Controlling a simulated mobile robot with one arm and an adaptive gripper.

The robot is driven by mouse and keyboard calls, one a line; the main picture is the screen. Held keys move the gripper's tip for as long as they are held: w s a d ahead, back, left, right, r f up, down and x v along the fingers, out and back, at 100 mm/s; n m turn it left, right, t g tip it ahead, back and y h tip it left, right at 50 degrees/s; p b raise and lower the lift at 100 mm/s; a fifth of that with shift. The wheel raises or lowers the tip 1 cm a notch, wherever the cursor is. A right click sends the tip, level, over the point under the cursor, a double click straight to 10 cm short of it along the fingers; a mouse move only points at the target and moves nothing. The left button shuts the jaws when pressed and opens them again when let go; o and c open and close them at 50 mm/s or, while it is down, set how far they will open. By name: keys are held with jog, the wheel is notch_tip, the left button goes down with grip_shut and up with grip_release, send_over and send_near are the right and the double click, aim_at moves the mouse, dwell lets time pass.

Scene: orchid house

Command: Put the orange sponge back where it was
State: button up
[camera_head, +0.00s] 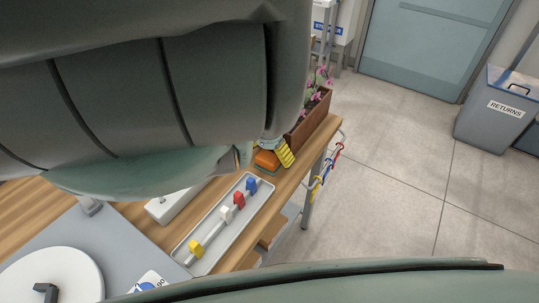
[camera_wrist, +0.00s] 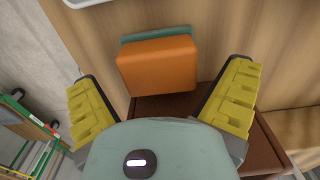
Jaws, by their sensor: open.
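The orange sponge (camera_wrist: 157,65) has a thin teal-green layer along its far side in the wrist view. It sits on the wooden table top, between my two yellow fingers and a little ahead of them. My gripper (camera_wrist: 163,78) is open, with a visible gap between each finger and the sponge. In the head view the sponge (camera_head: 266,160) is near the table's right edge, partly hidden by my arm. One yellow finger of my gripper (camera_head: 285,153) shows right beside it. I cannot tell the exact height of the fingers over the table.
A brown planter (camera_head: 311,118) with pink orchids stands just behind the sponge. A grey tray (camera_head: 213,268) with coloured blocks on a rail lies in front. A white block (camera_head: 161,212) is to its left. Coloured clips hang on a rail (camera_head: 318,182) off the table's right edge.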

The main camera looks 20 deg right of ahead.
aim_at(269, 155)
notch_tip(269, 155, up, 12)
jog(key=p, duration=0.2)
jog(key=shift+r, duration=0.2)
dwell(0.5)
dwell(0.4)
